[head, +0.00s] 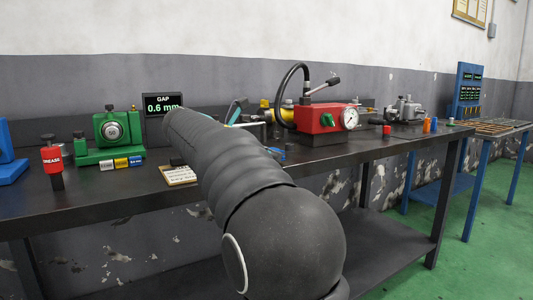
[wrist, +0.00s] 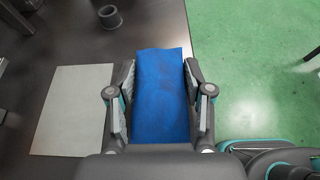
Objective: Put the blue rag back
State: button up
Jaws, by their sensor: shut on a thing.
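The blue rag (wrist: 160,105) lies between the two fingers of my gripper (wrist: 159,75) in the wrist view. My gripper is shut on it, with a finger along each side. The rag is near the edge of the dark bench, with green floor to the right. A flat pale grey pad (wrist: 72,110) lies on the bench to the left of the gripper. In the head view my arm hides the rag and most of the gripper; only a teal part shows beyond the arm. I cannot tell whether the rag touches the bench.
A dark ring-shaped part (wrist: 109,17) stands on the bench beyond the pad. The bench's front right is mostly clear.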

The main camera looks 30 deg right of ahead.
jog(key=shift+f, duration=0.1)
jog(key=shift+f, duration=0.1)
jog(key=o, duration=1.2)
jog(key=shift+f+b, duration=0.25)
jog(key=shift+b, duration=0.55)
jog(key=p+v, duration=0.3)
jog(key=v, duration=1.1)
jog(key=shift+r+p, duration=0.15)
jog(key=shift+p, duration=0.2)
